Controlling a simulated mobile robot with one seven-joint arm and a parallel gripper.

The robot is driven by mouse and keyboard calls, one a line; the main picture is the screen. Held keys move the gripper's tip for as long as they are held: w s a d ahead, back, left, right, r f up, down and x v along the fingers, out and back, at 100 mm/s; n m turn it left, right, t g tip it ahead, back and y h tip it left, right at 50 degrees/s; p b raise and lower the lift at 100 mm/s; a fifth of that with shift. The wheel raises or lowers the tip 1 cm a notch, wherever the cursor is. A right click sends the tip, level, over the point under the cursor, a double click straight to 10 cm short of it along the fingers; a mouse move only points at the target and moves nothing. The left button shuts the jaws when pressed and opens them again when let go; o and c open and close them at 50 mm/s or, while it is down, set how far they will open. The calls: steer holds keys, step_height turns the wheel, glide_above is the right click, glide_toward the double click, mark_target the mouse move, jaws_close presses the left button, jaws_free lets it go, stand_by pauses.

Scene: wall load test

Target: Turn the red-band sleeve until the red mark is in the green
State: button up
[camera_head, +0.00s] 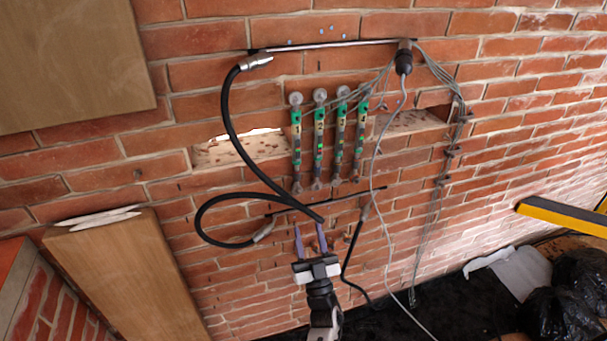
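Several slim vertical rods with green, numbered upper ends hang side by side on the brick wall; the leftmost rod (296,140) and the rightmost rod (359,140) bound the row. Small bright green patches show on some of them.
A thick black hose (228,115) loops left of the rods, between an upper dark bar (330,45) and a lower bar (345,196). Thin grey cables (376,150) hang at right. A wooden board (125,275) leans at lower left. Black bags (560,310) lie at lower right.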

mark_target(298, 179)
steer(key=p+x, duration=0.4)
steer(key=x, duration=0.8)
steer(key=shift+w+r+p, duration=0.1)
steer(key=shift+r+p, duration=0.2)
steer(key=shift+r, duration=0.15)
steer(key=shift+w+a+r, duration=0.15)
steer(key=shift+w+r, duration=0.05)
steer(key=shift+w, duration=0.15)
jaws_close()
